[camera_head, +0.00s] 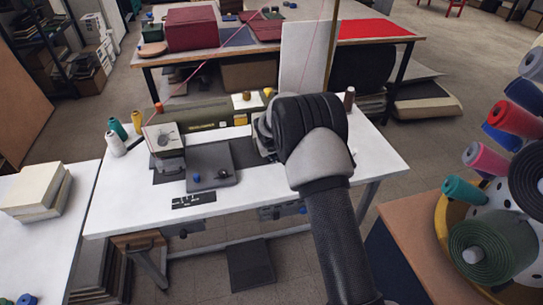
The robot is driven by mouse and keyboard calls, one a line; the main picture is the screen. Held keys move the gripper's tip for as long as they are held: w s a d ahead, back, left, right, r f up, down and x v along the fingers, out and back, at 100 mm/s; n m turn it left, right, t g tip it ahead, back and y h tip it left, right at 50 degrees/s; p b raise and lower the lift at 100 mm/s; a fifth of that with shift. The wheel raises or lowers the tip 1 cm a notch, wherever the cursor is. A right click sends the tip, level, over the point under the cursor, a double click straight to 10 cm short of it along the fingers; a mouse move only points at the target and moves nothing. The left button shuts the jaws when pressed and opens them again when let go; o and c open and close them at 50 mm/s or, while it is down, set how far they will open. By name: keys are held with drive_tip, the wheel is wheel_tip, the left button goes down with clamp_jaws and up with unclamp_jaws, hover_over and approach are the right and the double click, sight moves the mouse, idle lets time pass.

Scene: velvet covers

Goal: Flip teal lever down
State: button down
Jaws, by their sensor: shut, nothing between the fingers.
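A sewing machine (200,121) with an olive-dark body stands on the white table (290,195) in the head view. Its pale head end (164,139) is at the left, and my arm covers part of its right end. I cannot make out a teal lever on the machine; it may be hidden or too small to tell. My arm rises from the bottom right and bends over the right part of the table. The fingers of my gripper do not show; they are hidden behind my own arm.
A dark grey plate (211,163) with small knobs lies before the machine. Thread cones, including a teal one (117,127), stand at the table's left. A rack of coloured rolls (493,240) is close at right. A stack of pale books (36,191) lies at left.

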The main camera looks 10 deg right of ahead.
drive_tip(key=shift+f+b, duration=0.35)
drive_tip(key=shift+f, duration=0.2)
drive_tip(key=shift+s, duration=0.1)
drive_tip(key=shift+r, duration=0.2)
drive_tip(key=shift+r+p, duration=0.4)
drive_tip(key=shift+r, duration=0.25)
drive_tip(key=shift+s, duration=0.1)
